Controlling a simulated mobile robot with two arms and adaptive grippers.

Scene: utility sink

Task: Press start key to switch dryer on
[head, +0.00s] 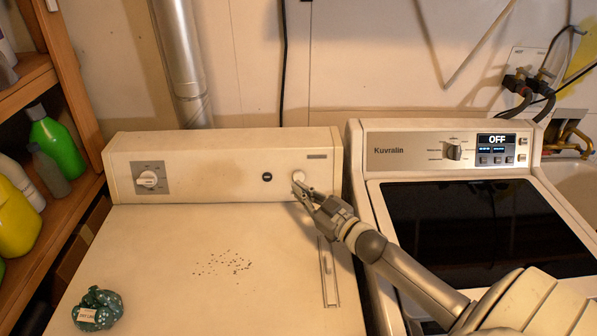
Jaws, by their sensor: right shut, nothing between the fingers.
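The dryer (200,255) is the cream machine on the left, with a raised control panel (220,177) at its back. The panel bears a white dial (148,179) on a grey plate at the left and a small dark mark (267,177). A round pale key (298,176) sits near the panel's right end. My right gripper (298,187) is shut and empty, its tips at the lower edge of this key. I cannot tell whether they touch it. My left gripper is out of view.
A Kuvralin washer (384,180) with a dark lid and a display reading OFF (497,140) stands to the right. Shelves with bottles (52,140) stand at the left. A dark patterned pouch (97,309) lies on the dryer top. A metal duct (180,55) rises behind.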

